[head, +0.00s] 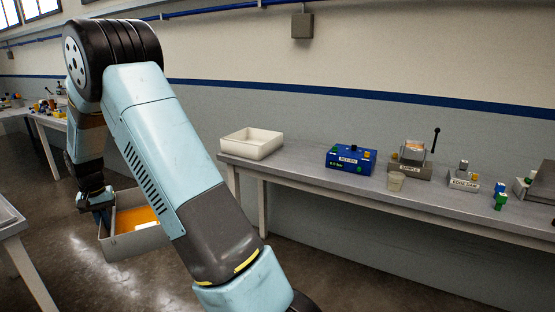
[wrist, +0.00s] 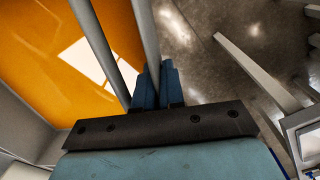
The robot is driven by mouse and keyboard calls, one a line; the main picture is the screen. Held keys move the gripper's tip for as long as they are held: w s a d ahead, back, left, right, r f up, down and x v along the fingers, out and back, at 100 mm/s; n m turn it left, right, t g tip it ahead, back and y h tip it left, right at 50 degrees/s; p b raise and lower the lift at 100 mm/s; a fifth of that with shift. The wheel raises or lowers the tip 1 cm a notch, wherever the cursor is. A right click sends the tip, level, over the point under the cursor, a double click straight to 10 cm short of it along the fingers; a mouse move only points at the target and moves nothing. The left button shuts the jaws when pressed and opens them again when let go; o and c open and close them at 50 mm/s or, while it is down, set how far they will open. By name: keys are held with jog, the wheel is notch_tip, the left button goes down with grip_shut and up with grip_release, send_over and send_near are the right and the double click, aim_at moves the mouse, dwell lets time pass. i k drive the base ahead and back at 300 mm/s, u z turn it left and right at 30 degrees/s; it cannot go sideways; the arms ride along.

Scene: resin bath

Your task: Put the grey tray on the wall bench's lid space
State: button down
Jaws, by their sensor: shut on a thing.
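The grey tray (head: 135,244), with orange liquid or an orange surface inside, hangs in the air at the left of the head view, above the floor. My gripper (head: 95,197) is shut on it at its left side. In the wrist view the blue fingers (wrist: 158,86) close around a grey bar beside the orange area, and a grey tray wall (wrist: 22,125) shows at left. My arm hides part of the tray's right side. The wall bench (head: 310,177) runs along the wall to the right, apart from the tray. I cannot tell which part is the lid space.
Bare bench top shows between the cream box and blue box. Another table edge (head: 12,222) is at far left.

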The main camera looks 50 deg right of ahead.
aim_at(297, 157)
jog(key=u, duration=2.4)
jog(key=i, duration=0.1)
jog(key=z, duration=3.1)
